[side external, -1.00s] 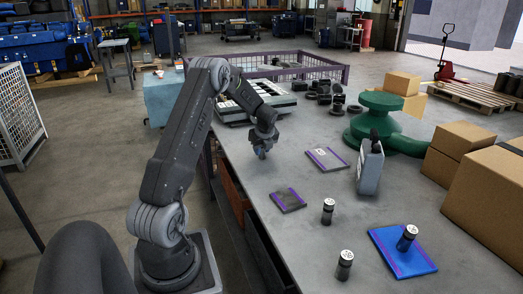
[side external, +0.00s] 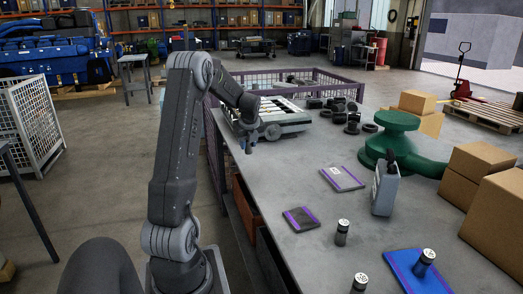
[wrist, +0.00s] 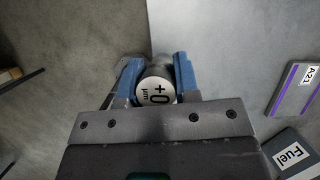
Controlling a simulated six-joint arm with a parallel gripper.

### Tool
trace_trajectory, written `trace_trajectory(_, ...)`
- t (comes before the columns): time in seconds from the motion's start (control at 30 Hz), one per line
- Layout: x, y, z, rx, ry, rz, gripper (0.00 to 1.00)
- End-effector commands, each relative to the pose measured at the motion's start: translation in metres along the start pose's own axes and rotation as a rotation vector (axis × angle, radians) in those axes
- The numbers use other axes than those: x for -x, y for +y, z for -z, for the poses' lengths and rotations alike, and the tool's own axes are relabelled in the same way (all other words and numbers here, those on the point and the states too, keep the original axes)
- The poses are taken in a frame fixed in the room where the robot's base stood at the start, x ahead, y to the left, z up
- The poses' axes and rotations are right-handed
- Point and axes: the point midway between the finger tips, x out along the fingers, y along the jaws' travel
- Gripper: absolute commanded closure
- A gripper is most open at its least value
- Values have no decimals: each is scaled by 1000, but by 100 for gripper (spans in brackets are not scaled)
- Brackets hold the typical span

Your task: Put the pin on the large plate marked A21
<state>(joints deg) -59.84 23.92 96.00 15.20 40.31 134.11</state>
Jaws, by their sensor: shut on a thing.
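My gripper (side external: 248,148) hangs above the left edge of the workbench. In the wrist view its blue fingers (wrist: 158,68) are shut on a pin (wrist: 157,92), whose pale end reads "+0 µm". The pin is hard to make out in the side view. The plate marked A21 (wrist: 298,90), light grey with purple stripes, is well to the right of the gripper in the wrist view. It appears to be the light plate (side external: 342,179) in the side view, nearer the camera than the gripper, with nothing on it.
A smaller dark plate (side external: 301,219) lies bare. Two pins (side external: 342,232) (side external: 360,283) stand on the bench, and another (side external: 424,262) on a blue plate (side external: 405,277). A green fitting (side external: 396,145) and boxes (side external: 480,165) fill the right.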

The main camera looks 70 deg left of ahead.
Motion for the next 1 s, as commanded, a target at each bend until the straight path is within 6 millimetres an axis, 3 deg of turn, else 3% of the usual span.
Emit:
trace_trajectory(0.17, 7, 11, -7, 2, -1, 1, 100)
trace_trajectory(0.27, 9, 6, -5, -12, -2, 4, 100)
trace_trajectory(0.37, 12, -17, 4, -50, -5, 11, 100)
trace_trajectory(0.47, 18, -53, 20, -108, -13, 24, 100)
trace_trajectory(0.7, 42, -141, 77, -246, -47, 55, 100)
trace_trajectory(0.83, 54, -170, 102, -292, -64, 68, 100)
trace_trajectory(1.0, 60, -189, 121, -319, -76, 76, 100)
